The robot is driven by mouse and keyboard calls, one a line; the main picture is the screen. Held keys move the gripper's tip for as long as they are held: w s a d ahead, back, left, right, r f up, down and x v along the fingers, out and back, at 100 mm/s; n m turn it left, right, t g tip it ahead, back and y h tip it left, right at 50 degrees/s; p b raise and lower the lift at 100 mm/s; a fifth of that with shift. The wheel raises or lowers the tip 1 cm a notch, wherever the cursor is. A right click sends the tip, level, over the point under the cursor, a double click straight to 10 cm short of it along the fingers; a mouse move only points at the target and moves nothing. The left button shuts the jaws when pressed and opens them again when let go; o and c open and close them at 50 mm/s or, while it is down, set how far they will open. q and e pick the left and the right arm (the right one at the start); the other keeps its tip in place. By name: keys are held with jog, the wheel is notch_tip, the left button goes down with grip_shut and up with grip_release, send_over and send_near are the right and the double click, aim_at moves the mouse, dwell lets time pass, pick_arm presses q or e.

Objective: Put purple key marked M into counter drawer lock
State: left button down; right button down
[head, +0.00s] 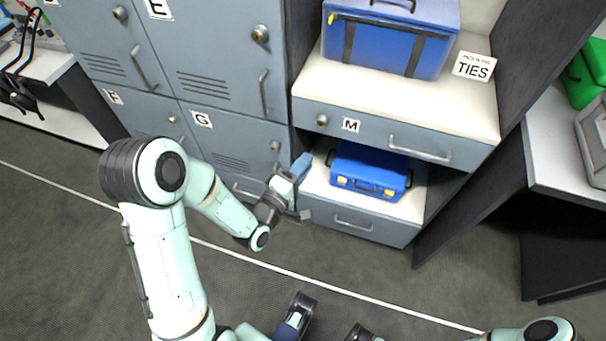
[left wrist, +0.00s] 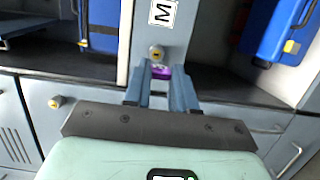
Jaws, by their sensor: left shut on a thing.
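My left gripper (head: 303,163) is in front of the counter unit, to the lower left of the drawer marked M (head: 462,138). In the left wrist view its two blue-grey fingers (left wrist: 161,88) are shut on the purple key (left wrist: 163,72), of which only a small part shows between the fingertips. The round drawer lock (head: 322,119) sits left of the M label (head: 351,125). In the left wrist view the lock (left wrist: 156,52) is just beyond the key. I cannot tell whether they touch. The key is hidden in the head view.
A blue case (head: 369,170) stands on the shelf below the drawer. A larger blue bag (head: 388,38) and a TIES sign (head: 474,66) are on the counter top. Grey lockers (head: 228,140) with locks and handles stand left. Open floor lies in front.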

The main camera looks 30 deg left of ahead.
pick_arm(q)
jog(key=w+a, duration=0.2)
jog(key=w, duration=0.5)
jog(key=shift+w+p, duration=0.3)
dwell(0.4)
jog(key=shift+w+a, duration=0.15)
jog(key=shift+w, duration=0.15)
dwell(0.6)
jog(key=shift+b, duration=0.4)
dwell(0.4)
jog(key=shift+w+a, duration=0.1)
jog(key=shift+w, duration=0.45)
dwell(0.4)
jog(key=shift+f+b, duration=0.1)
jog(key=shift+b, duration=0.35)
jog(key=shift+w+a, duration=0.15)
jog(key=shift+w, duration=0.45)
dwell(0.7)
